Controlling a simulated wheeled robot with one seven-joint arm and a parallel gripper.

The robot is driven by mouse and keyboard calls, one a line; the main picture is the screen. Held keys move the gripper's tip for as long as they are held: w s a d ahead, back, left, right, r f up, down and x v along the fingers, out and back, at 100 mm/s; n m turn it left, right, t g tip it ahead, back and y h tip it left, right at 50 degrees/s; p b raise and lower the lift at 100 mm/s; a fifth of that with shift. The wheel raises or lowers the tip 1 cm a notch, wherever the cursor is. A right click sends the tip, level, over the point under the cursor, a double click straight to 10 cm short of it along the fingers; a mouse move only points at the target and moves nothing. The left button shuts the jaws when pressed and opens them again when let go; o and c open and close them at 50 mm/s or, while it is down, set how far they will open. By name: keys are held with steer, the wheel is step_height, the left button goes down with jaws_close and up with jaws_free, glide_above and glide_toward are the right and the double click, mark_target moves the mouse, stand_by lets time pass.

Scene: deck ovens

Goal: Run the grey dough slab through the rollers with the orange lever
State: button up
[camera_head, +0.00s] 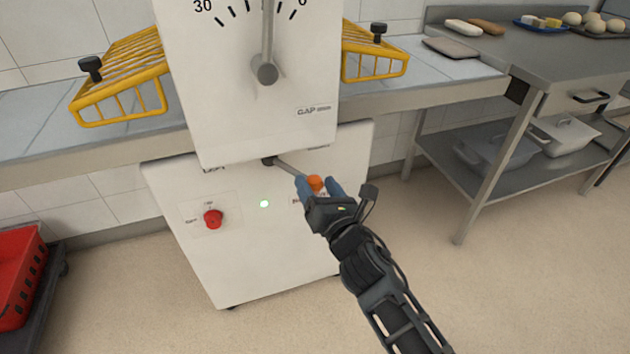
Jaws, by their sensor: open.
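The lever's orange knob (315,183) is at the end of a thin metal rod coming out of the white machine's front. My gripper (320,188) is open, with its blue fingertips on either side of the knob; I cannot tell whether they touch it. A flat grey-brown slab (451,47), likely the grey dough slab, lies on the right-hand bed (425,75) of the machine, near its far end. The rollers are hidden behind the white gap panel (250,130).
A yellow wire guard (120,80) stands left of the panel and another (375,55) right. A steel table (560,55) holds doughs and trays. A red crate (20,275) is lower left.

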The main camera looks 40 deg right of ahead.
steer(key=shift+x, duration=0.85)
steer(key=shift+c, duration=0.2)
jaws_close()
